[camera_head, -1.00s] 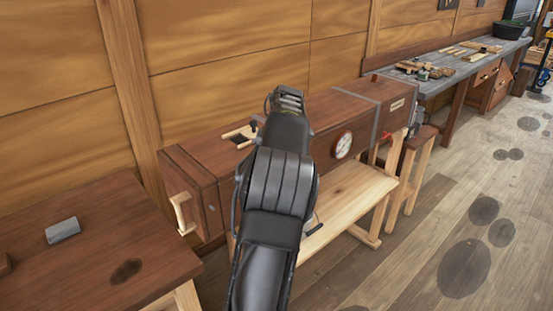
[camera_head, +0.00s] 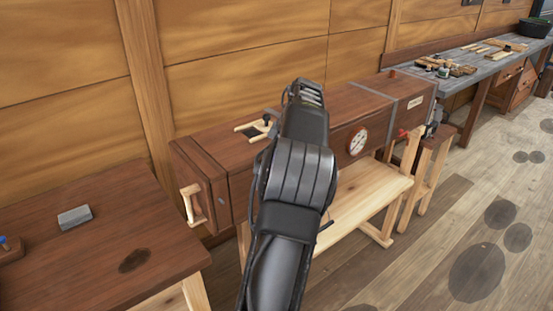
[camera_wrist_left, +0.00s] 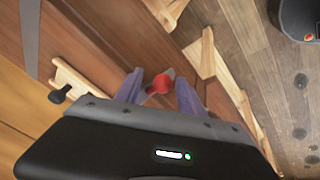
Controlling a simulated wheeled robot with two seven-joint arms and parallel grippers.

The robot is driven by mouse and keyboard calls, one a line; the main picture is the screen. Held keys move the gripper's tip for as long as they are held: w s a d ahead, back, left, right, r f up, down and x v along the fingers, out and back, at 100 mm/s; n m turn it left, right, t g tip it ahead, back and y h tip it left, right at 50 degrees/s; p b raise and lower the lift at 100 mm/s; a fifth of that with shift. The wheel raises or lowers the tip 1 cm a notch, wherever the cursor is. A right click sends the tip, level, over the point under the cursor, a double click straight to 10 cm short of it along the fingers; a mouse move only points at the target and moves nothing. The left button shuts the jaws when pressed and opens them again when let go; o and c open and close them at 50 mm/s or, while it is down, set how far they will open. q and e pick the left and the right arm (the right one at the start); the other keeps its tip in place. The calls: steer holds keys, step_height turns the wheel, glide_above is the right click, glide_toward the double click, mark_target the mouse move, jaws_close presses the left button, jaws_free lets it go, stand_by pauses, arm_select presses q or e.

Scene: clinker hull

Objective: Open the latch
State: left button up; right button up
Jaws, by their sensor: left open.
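A long dark wooden box (camera_head: 355,105) has a pale door handle (camera_head: 193,205) on its left end. A black-knobbed lever (camera_head: 267,119) sits at a pale slotted frame on its top; the black knob (camera_wrist_left: 58,96) also shows in the left wrist view. My left arm crosses in front of the box, and its fingers cannot be made out in the head view. In the left wrist view my left gripper (camera_wrist_left: 161,88) is open, with a red knob (camera_wrist_left: 162,83) on a grey piece between its fingers. I cannot tell whether the fingers touch it. My right gripper is not in view.
A round gauge (camera_head: 358,141) is on the box front. A pale stand (camera_head: 360,195) is under the box. A brown table (camera_head: 90,230) with a grey block (camera_head: 74,216) is at left. A grey workbench (camera_head: 480,68) stands far right. The right floor is mostly clear.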

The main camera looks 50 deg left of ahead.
arm_select(q)
steer(key=shift+d, duration=0.1)
steer(key=shift+w+d+r, duration=0.1)
steer(key=shift+r, duration=0.2)
steer(key=b+v, duration=0.1)
steer(key=v, duration=0.6)
stand_by(0.5)
